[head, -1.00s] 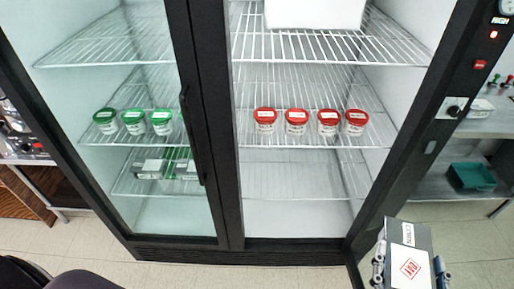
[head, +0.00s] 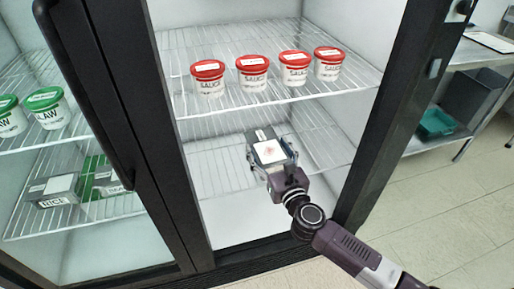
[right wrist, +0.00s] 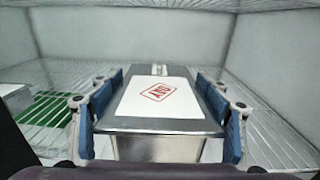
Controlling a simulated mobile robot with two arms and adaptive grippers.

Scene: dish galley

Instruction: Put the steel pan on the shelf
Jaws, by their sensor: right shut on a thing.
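The steel pan (head: 266,146) is a small grey box with a white label and a red mark on its top. My right gripper (head: 273,157) is shut on it, with one blue-padded finger on each side, as the right wrist view (right wrist: 160,88) shows. The pan is inside the right half of the cabinet, over the lower wire shelf (head: 212,170). I cannot tell whether its underside touches the wires. My left gripper is not in view.
Several red-lidded tubs (head: 253,72) stand on the shelf above the pan. The dark door frame (head: 385,120) is right of my arm. The lower shelf around the pan looks clear.

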